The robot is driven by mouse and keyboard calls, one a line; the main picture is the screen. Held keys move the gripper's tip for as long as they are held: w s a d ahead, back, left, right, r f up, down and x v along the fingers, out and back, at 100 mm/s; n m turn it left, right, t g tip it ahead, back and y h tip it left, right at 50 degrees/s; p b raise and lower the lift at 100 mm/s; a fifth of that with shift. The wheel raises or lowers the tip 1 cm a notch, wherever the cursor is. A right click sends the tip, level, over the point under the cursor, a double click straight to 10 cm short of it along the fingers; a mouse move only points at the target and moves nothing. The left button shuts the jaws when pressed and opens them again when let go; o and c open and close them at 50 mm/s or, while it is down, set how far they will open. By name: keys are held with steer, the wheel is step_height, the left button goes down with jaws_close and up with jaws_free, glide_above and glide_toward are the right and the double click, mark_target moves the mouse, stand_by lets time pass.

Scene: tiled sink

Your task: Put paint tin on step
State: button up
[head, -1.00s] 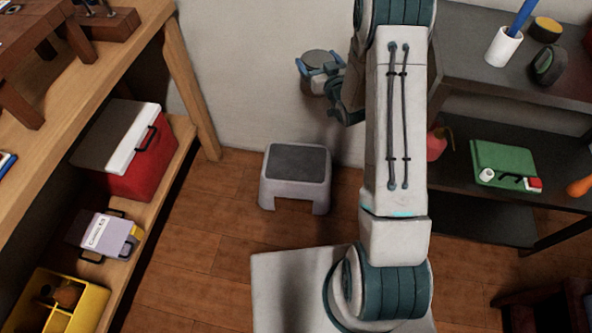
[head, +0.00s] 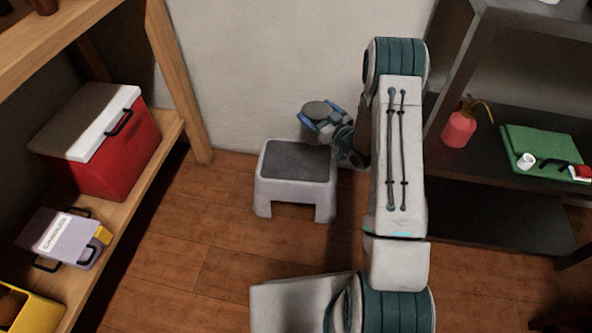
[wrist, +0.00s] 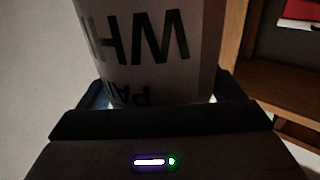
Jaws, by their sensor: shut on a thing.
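The paint tin (head: 319,109) has a grey round lid in the head view. In the wrist view its pale side (wrist: 150,45) shows dark lettering, upside down. My gripper (head: 322,122) is shut around the tin, with a finger on either side. The step (head: 296,160) is a low pale grey stool with a dark top, standing on the wooden floor by the wall. In the head view the tin appears just above the step's back right edge. I cannot tell the height gap between them. The tin's base is hidden.
A wooden shelf on the left holds a red cooler (head: 112,150) and a grey-lilac case (head: 72,238). A dark shelf on the right holds a red oil can (head: 459,128) and a green case (head: 545,150). The step's top is bare. Floor left of the step is clear.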

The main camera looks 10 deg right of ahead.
steer(key=shift+n+g+y, duration=0.3)
steer(key=shift+n+y, duration=0.1)
steer(key=f+b, duration=0.1)
steer(key=f, duration=0.1)
steer(key=f+b, duration=0.1)
steer(key=f, duration=0.1)
steer(key=f+b, duration=0.2)
steer(key=f, duration=0.1)
steer(key=shift+s+f, duration=0.1)
steer(key=shift+s, duration=0.25)
step_height(320, 180, down, 9)
steer(key=b, duration=0.4)
